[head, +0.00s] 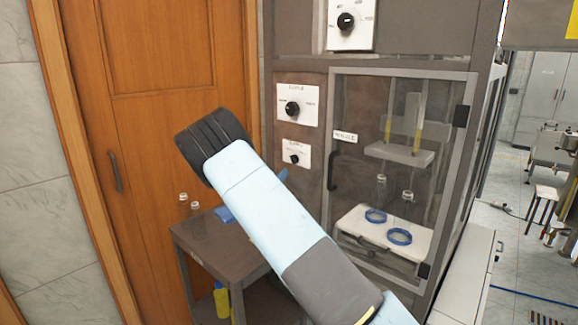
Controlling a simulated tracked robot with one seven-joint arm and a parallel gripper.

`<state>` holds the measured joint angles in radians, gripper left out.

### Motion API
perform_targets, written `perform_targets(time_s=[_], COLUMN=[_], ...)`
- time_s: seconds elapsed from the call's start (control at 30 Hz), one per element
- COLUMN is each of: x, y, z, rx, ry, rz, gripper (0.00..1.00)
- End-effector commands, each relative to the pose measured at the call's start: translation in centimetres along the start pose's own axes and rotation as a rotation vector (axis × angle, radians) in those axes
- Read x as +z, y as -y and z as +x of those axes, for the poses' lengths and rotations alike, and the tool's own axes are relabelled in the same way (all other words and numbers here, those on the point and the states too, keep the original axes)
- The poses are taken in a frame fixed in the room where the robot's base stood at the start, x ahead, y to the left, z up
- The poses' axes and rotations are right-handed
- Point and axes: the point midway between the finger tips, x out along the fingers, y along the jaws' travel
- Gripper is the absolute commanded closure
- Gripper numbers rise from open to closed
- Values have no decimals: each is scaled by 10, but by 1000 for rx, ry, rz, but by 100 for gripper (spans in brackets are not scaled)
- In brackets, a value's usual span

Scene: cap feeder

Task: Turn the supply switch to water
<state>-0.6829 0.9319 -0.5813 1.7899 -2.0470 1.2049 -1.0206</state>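A white switch plate (312,103) with a round black knob (292,109) is on the brown cabinet front, left of the glass door. Its heading looks like "SUPPLY", but the lettering is blurred and I cannot read the position words or tell which one the knob points to. A smaller plate with a black knob (293,159) sits below it, and a larger dial plate with a black knob (346,21) is above right. My pale blue arm crosses the middle, left of and below the plates. My gripper's fingers do not show.
The glass door (352,100) of the cabinet is closed, with a dark handle (333,170). Inside are a white tray (420,240) and blue rings (398,236). A small brown table (195,236) with clear bottles stands left, before a wooden door (160,70).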

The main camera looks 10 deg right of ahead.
Motion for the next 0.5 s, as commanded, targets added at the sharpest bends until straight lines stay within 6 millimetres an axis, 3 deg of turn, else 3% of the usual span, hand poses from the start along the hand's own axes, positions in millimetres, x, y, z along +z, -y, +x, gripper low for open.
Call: perform_targets(time_s=[0.3,0.5], x=[-1,0], y=[0,0], z=[56,82], rx=[-2,-1], ry=[-2,-1], rz=[1,2], gripper=[61,61])
